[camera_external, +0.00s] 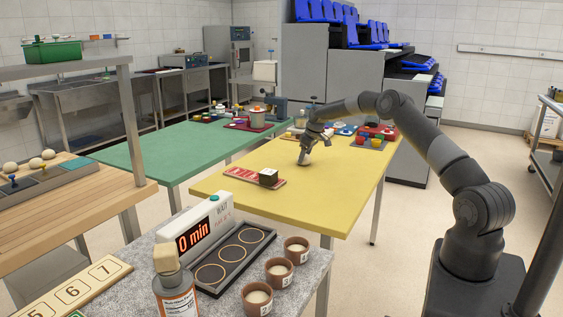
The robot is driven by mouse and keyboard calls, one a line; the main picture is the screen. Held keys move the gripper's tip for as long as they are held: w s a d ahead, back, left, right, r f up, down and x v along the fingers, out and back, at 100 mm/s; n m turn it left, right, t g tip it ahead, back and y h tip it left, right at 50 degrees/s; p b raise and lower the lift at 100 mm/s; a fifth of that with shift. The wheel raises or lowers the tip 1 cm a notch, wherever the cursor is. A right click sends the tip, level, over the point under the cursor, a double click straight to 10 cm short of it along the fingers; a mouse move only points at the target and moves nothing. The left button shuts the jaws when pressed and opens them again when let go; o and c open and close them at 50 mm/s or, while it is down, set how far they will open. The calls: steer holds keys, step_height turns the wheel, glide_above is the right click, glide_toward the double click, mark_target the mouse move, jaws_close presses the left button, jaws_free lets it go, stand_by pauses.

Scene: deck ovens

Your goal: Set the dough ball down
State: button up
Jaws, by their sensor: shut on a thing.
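A small pale dough ball (304,158) shows just under my gripper (308,148) in the external view. My gripper points down and is shut on the dough ball. The ball is over the far middle part of the yellow table (300,196), at or very near its top. I cannot tell whether it touches the surface. Part of the ball is hidden by the fingers.
A red tray (240,174) with a dark block (268,177) lies nearer on the yellow table. Trays and small coloured items (378,135) stand along its far edge. A green table (165,150) is to the left. The yellow table's near right part is clear.

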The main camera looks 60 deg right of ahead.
steer(key=o, duration=1)
steer(key=shift+f, duration=0.15)
steer(key=shift+c, duration=0.2)
steer(key=v, duration=1.2)
steer(key=s+a+r, duration=0.2)
steer(key=a+r, duration=1)
steer(key=a, duration=0.4)
steer(key=s+a+r+h, duration=0.1)
steer(key=s+a+r, duration=0.3)
steer(key=s+a, duration=0.25)
steer(key=s+a+r, duration=0.3)
steer(key=s+a, duration=0.2)
steer(key=a, duration=0.3)
steer(key=s+a+r+t, duration=0.1)
steer(key=s+a, duration=0.8)
steer(key=s, duration=0.5)
steer(key=s+a+f, duration=0.2)
steer(key=s, duration=0.5)
steer(key=s+a+f+t+y, duration=0.1)
steer(key=s+a+f, duration=0.1)
steer(key=s, duration=0.5)
steer(key=shift+a+f, duration=0.25)
steer(key=shift+f, duration=0.6)
